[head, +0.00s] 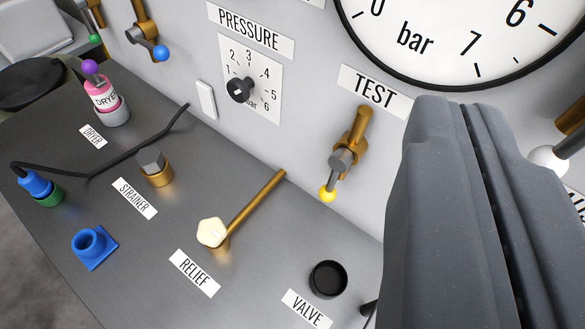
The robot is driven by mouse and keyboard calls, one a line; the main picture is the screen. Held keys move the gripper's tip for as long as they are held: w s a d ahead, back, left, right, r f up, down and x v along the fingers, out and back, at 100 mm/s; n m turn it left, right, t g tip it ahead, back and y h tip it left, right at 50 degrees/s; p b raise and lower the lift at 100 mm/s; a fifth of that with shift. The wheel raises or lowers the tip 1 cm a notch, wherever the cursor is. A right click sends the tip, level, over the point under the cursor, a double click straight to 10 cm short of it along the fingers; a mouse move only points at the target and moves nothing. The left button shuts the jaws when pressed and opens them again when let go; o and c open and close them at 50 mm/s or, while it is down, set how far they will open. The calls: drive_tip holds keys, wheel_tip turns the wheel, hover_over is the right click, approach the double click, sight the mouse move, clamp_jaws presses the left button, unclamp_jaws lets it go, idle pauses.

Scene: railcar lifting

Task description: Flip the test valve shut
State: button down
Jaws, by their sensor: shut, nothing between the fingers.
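The test valve (346,152) is a brass body on the grey upright panel, under the TEST label (374,93). Its short grey lever points down and slightly left, ending in a yellow ball knob (327,195). My gripper (455,112) fills the right side of the view, large and dark grey. Its two fingers are shut together with nothing between them. It appears apart from the valve, to the right of the lever. It hides part of the panel and the deck's right end.
A pressure dial (239,89) and a large bar gauge (450,35) are on the panel. The deck holds a relief fitting (212,233) with a brass pipe, a strainer (155,168), a dryer bottle (106,98), a blue socket (93,247) and a black valve port (328,278). A white-knobbed lever (548,158) is at right.

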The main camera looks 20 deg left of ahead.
sight(333, 179)
drive_tip(key=w+a+f+n+p, duration=0.25)
drive_tip(key=w+a+f, duration=0.35)
drive_tip(key=f, duration=0.4)
drive_tip(key=w+a+f+n+p, duration=0.1)
drive_tip(key=w+a+f+n, duration=0.25)
drive_tip(key=a+f, duration=0.5)
wheel_tip(333, 179, down, 14)
drive_tip(key=s+d+n+t+h+p, duration=0.1)
drive_tip(key=s+n+t+h+p, duration=0.1)
drive_tip(key=n+h, duration=0.4)
drive_tip(key=shift+s+d, duration=0.3)
drive_tip(key=shift+s, duration=0.1)
drive_tip(key=w+d, duration=0.6)
drive_tip(key=w, duration=0.3)
drive_tip(key=shift+w+d, duration=0.15)
drive_tip(key=shift+w, duration=0.2)
